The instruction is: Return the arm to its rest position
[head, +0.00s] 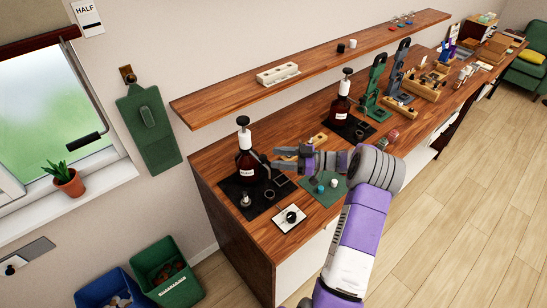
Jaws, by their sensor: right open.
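My right arm (358,225) reaches in from the bottom over the front edge of the wooden bench (230,205). Its gripper (279,158) points left, open, just right of a brown bottle (246,165) with a white neck and black top. I cannot tell whether the gripper touches the bottle. The bottle stands upright on a black mat (233,188) at the bench's near end. My left gripper is out of view.
A white card with a black knob (289,218) lies near the front edge. A second brown bottle (340,108) and a green press (373,88) stand farther back. A wooden shelf (220,96) overhangs the bench. Blue (108,287) and green (148,262) bins stand on the floor.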

